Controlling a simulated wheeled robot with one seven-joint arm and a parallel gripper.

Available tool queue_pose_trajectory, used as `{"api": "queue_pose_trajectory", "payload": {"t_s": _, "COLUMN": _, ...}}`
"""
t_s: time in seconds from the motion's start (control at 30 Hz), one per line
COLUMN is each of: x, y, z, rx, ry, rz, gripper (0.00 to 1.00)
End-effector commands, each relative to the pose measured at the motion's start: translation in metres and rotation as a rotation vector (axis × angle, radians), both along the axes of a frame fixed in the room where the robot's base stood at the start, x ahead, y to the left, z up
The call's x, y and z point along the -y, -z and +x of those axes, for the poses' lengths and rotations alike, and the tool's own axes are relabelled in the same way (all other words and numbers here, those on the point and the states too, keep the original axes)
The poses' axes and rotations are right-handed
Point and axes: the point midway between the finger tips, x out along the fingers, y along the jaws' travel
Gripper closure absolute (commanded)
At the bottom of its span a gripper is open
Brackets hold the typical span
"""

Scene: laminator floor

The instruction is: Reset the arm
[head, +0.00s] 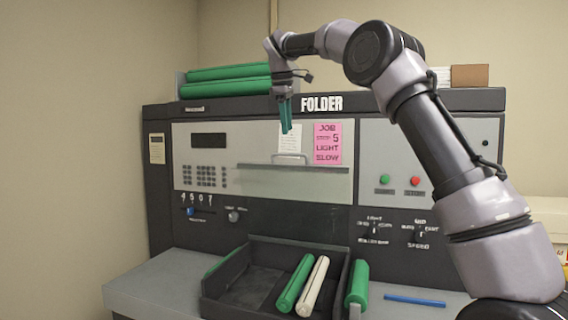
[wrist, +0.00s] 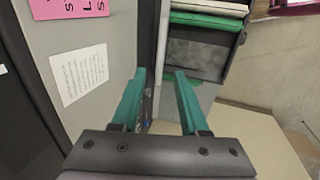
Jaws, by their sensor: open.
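My arm is raised in front of the folder machine (head: 265,215), bent over at the top right.
A dark tray (head: 213,300) holds a green roll (head: 294,284) and a white roll (head: 313,287). Another green roll (head: 358,284) stands right of it, near a blue rod (head: 414,300). Green rolls (head: 228,80) lie on top. A pink card (head: 327,142) and buttons (head: 415,181) face me.

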Motion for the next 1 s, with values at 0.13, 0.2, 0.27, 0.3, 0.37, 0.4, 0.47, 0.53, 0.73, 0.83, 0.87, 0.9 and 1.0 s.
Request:
{"api": "queue_pose_trajectory", "payload": {"t_s": 0.13, "x": 0.009, "y": -0.005, "z": -0.006, "rx": 0.009, "ry": 0.022, "rz": 0.009, "gripper": 0.56}}
{"api": "queue_pose_trajectory", "payload": {"t_s": 0.2, "x": 0.021, "y": -0.011, "z": -0.015, "rx": 0.019, "ry": 0.057, "rz": 0.027, "gripper": 0.56}}
{"api": "queue_pose_trajectory", "payload": {"t_s": 0.27, "x": 0.036, "y": -0.017, "z": -0.028, "rx": 0.031, "ry": 0.106, "rz": 0.051, "gripper": 0.56}}
{"api": "queue_pose_trajectory", "payload": {"t_s": 0.3, "x": 0.047, "y": -0.021, "z": -0.039, "rx": 0.041, "ry": 0.143, "rz": 0.071, "gripper": 0.56}}
{"api": "queue_pose_trajectory", "payload": {"t_s": 0.37, "x": 0.066, "y": -0.024, "z": -0.057, "rx": 0.056, "ry": 0.211, "rz": 0.108, "gripper": 0.56}}
{"api": "queue_pose_trajectory", "payload": {"t_s": 0.4, "x": 0.079, "y": -0.026, "z": -0.07, "rx": 0.067, "ry": 0.259, "rz": 0.136, "gripper": 0.56}}
{"api": "queue_pose_trajectory", "payload": {"t_s": 0.47, "x": 0.096, "y": -0.025, "z": -0.091, "rx": 0.081, "ry": 0.333, "rz": 0.18, "gripper": 0.56}}
{"api": "queue_pose_trajectory", "payload": {"t_s": 0.53, "x": 0.115, "y": -0.023, "z": -0.116, "rx": 0.099, "ry": 0.421, "rz": 0.234, "gripper": 0.56}}
{"api": "queue_pose_trajectory", "payload": {"t_s": 0.73, "x": 0.163, "y": 0.002, "z": -0.193, "rx": 0.14, "ry": 0.703, "rz": 0.411, "gripper": 0.56}}
{"api": "queue_pose_trajectory", "payload": {"t_s": 0.83, "x": 0.183, "y": 0.023, "z": -0.232, "rx": 0.16, "ry": 0.853, "rz": 0.511, "gripper": 0.56}}
{"api": "queue_pose_trajectory", "payload": {"t_s": 0.87, "x": 0.188, "y": 0.03, "z": -0.244, "rx": 0.166, "ry": 0.899, "rz": 0.542, "gripper": 0.56}}
{"api": "queue_pose_trajectory", "payload": {"t_s": 0.9, "x": 0.194, "y": 0.04, "z": -0.26, "rx": 0.173, "ry": 0.962, "rz": 0.585, "gripper": 0.56}}
{"api": "queue_pose_trajectory", "payload": {"t_s": 1.0, "x": 0.207, "y": 0.068, "z": -0.295, "rx": 0.187, "ry": 1.112, "rz": 0.688, "gripper": 0.56}}
